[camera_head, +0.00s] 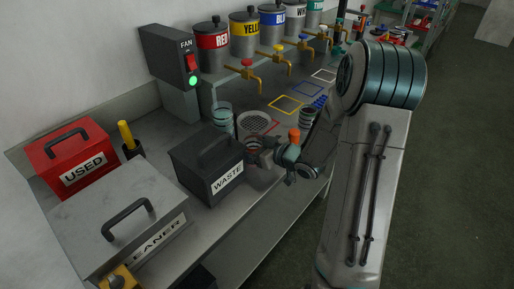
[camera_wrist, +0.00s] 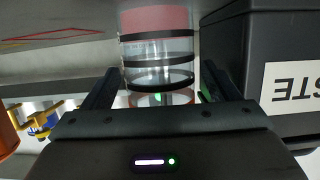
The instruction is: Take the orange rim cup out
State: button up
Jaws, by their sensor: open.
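A clear cup with black bands and a reddish-orange rim (camera_wrist: 160,48) stands between the fingers of my gripper (camera_wrist: 161,78) in the wrist view. The far part of the cup looks pink. My gripper is open, with one finger on each side of the cup; I cannot tell whether either finger touches it. In the head view the cup (camera_head: 262,147) is small and partly hidden by my gripper (camera_head: 268,152), right beside the waste box.
The black WASTE box (camera_head: 208,165) stands close by; it also fills the right of the wrist view (camera_wrist: 285,70). Paint taps (camera_head: 247,75) line the back.

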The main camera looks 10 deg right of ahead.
jog(key=c, duration=1.1)
jog(key=shift+r+p, duration=0.75)
jog(key=shift+r, duration=0.15)
jog(key=shift+s+f, duration=0.1)
